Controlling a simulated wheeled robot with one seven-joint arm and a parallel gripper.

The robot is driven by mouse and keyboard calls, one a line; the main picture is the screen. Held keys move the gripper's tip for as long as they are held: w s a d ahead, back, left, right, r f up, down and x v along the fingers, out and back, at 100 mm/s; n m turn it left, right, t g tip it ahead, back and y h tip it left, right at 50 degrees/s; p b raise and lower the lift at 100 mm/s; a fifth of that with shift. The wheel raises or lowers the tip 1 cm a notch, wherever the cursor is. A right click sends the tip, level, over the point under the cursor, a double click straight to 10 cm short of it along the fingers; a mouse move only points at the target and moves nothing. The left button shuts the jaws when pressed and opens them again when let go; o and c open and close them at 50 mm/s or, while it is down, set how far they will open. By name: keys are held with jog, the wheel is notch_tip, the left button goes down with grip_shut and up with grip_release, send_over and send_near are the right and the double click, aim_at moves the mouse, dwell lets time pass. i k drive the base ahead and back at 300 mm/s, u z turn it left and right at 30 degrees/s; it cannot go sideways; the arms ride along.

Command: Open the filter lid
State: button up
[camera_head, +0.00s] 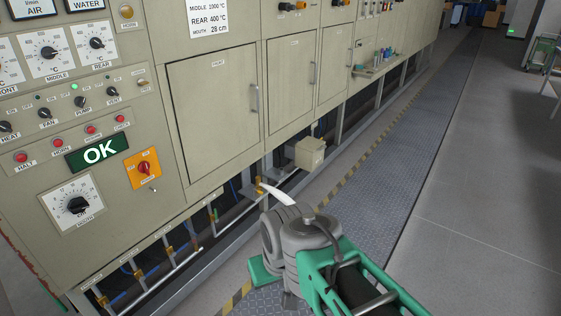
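No part is labelled as a filter lid that I can read. A small beige box (310,152) with a lid-like top juts out low on the furnace front, below the cabinet doors; it looks closed, but I cannot tell if it is the filter. A pale curved piece (279,194) beyond my grey wrist joint seems to belong to my gripper. It points up and left towards the pipes under the furnace. The fingertips are not clear, and I see nothing held.
The furnace has a control panel with dials and a green OK sign (98,151) at left. Closed cabinet doors (213,112) with handles line its front. Pipes with valves (170,255) run beneath. A metal walkway (395,150) and open grey floor lie to the right.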

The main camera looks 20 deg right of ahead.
aim_at(310, 143)
jog(key=z, duration=0.7)
jog(key=i, duration=0.35)
jog(key=z, duration=0.85)
jog(key=i, duration=1.6)
jog(key=u, duration=1.15)
jog(key=i, duration=0.7)
jog(key=u, duration=0.8)
